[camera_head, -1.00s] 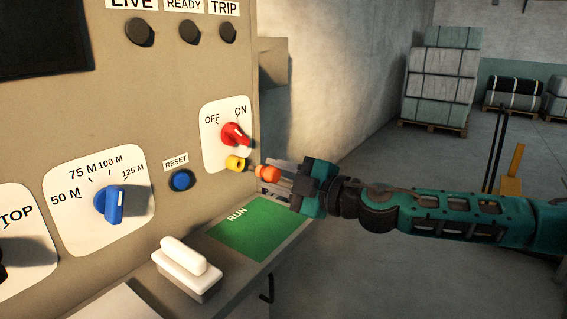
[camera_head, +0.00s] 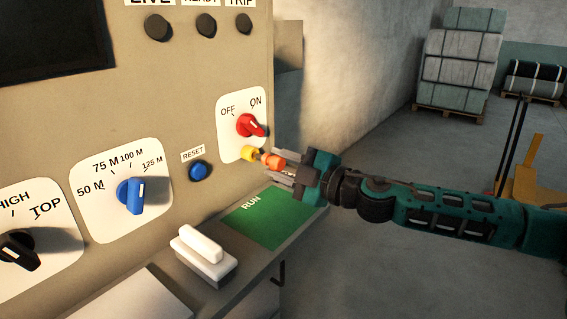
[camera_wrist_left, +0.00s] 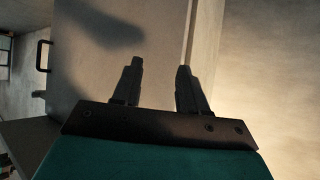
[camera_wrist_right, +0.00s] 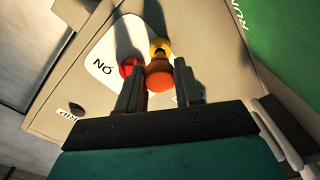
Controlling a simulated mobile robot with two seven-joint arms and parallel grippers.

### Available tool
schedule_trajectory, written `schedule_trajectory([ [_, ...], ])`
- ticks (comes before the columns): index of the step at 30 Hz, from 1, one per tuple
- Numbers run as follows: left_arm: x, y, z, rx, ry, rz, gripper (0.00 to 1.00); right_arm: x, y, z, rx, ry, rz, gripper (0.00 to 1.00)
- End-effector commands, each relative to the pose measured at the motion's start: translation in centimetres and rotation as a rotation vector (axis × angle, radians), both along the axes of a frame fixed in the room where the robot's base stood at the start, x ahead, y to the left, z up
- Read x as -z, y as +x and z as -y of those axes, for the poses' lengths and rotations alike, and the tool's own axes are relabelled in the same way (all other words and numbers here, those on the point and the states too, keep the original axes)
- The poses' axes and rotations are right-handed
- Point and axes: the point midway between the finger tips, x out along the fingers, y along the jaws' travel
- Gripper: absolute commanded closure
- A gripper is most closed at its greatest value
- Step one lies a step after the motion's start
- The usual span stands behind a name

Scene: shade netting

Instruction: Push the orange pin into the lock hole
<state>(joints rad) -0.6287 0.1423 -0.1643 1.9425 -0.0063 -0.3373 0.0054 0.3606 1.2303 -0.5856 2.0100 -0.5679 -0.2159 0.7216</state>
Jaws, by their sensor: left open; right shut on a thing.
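The orange pin (camera_head: 272,161) is held level in front of the panel, just right of the yellow lock collar (camera_head: 249,153). Its inner end is very close to the collar; I cannot tell how deep any shaft sits in the hole. My right gripper (camera_head: 283,165) is shut on the orange pin. In the right wrist view, the pin (camera_wrist_right: 159,77) lies between the fingers and the yellow collar (camera_wrist_right: 160,46) shows beyond it. The red OFF/ON switch (camera_head: 248,125) is just above the collar. My left gripper (camera_wrist_left: 160,68) is open and empty before a plain panel surface.
The blue RESET button (camera_head: 201,171) and blue dial (camera_head: 130,195) are left of the lock. Below are a green RUN plate (camera_head: 265,218) and a white handle (camera_head: 203,245) on a ledge.

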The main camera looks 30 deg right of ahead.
Motion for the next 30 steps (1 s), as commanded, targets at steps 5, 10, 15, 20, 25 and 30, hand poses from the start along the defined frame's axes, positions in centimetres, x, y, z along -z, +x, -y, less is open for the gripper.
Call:
schedule_trajectory([
  [5,-0.23,0.14,0.01,0.000,-0.001,0.003,0.57,-0.04,0.13,-0.06,-0.001,-0.001,0.001,1.00],
  [10,-0.31,0.32,-0.01,0.000,0.000,0.006,0.57,-0.04,0.13,-0.06,0.000,0.000,0.000,1.00],
  [15,-0.61,0.36,-0.02,-0.001,0.000,0.007,0.57,-0.13,0.31,-0.15,0.000,0.002,0.000,1.00],
  [20,-0.98,0.36,-0.05,-0.001,0.000,0.007,0.57,-0.11,0.63,-0.23,0.000,0.002,0.000,1.00],
  [25,-0.95,0.35,-0.07,-0.002,0.001,0.007,0.57,0.01,0.69,-0.28,0.000,0.001,0.000,1.00],
  [30,-0.91,0.29,-0.09,-0.002,0.001,0.006,0.57,0.00,0.70,-0.27,0.000,0.001,0.000,1.00],
])
